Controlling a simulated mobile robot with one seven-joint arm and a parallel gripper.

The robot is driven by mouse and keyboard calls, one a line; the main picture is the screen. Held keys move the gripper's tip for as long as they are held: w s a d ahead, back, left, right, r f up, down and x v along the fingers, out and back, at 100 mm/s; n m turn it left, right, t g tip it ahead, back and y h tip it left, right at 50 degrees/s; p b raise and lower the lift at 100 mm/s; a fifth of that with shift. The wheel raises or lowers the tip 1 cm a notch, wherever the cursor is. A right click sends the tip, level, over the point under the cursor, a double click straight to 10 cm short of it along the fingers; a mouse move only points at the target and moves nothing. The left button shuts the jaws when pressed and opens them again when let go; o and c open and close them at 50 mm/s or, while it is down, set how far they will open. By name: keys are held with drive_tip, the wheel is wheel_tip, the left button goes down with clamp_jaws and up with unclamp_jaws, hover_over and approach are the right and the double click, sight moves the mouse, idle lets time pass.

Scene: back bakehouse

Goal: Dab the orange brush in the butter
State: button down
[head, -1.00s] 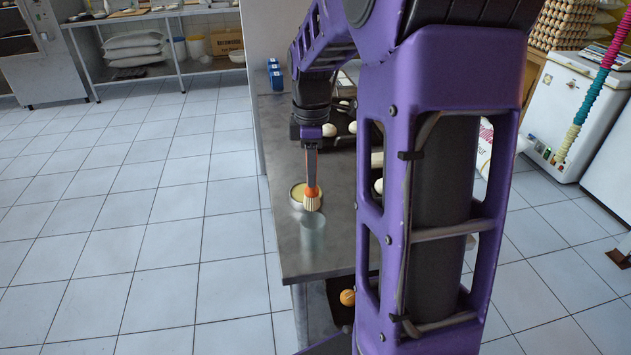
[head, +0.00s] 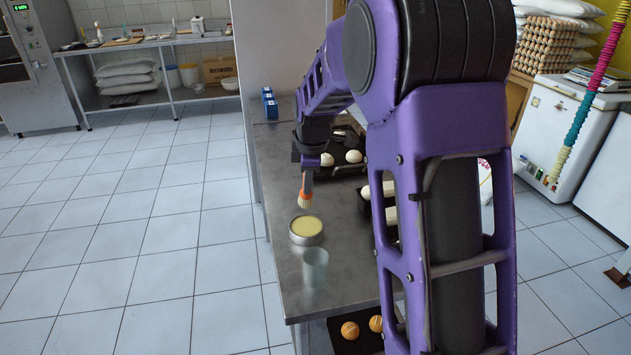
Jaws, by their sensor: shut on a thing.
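The orange brush (head: 305,198) with pale bristles hangs bristles-down from my gripper (head: 307,176), which is shut on it. The fingertips are small and partly hidden at this angle. The butter (head: 307,225) is a pale yellow fill in a round metal tin (head: 306,239) on the steel counter. In the head view the bristles show just above the far rim of the tin, apart from the butter's surface. I cannot tell their exact height above the counter.
A clear cup (head: 315,266) stands just in front of the tin. Dark trays with dough pieces (head: 353,157) lie behind and to the right, partly hidden by my arm. Blue boxes (head: 270,104) stand at the far left edge. The counter's left edge (head: 265,215) is close to the tin.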

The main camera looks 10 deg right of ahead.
drive_tip(key=shift+f+b, duration=1.75)
drive_tip(key=shift+f, duration=1.05)
drive_tip(key=shift+f+b, duration=0.4)
drive_tip(key=shift+f, duration=0.15)
drive_tip(key=shift+r+p, duration=2.5)
drive_tip(key=shift+r, duration=1.05)
drive_tip(key=shift+s, duration=0.1)
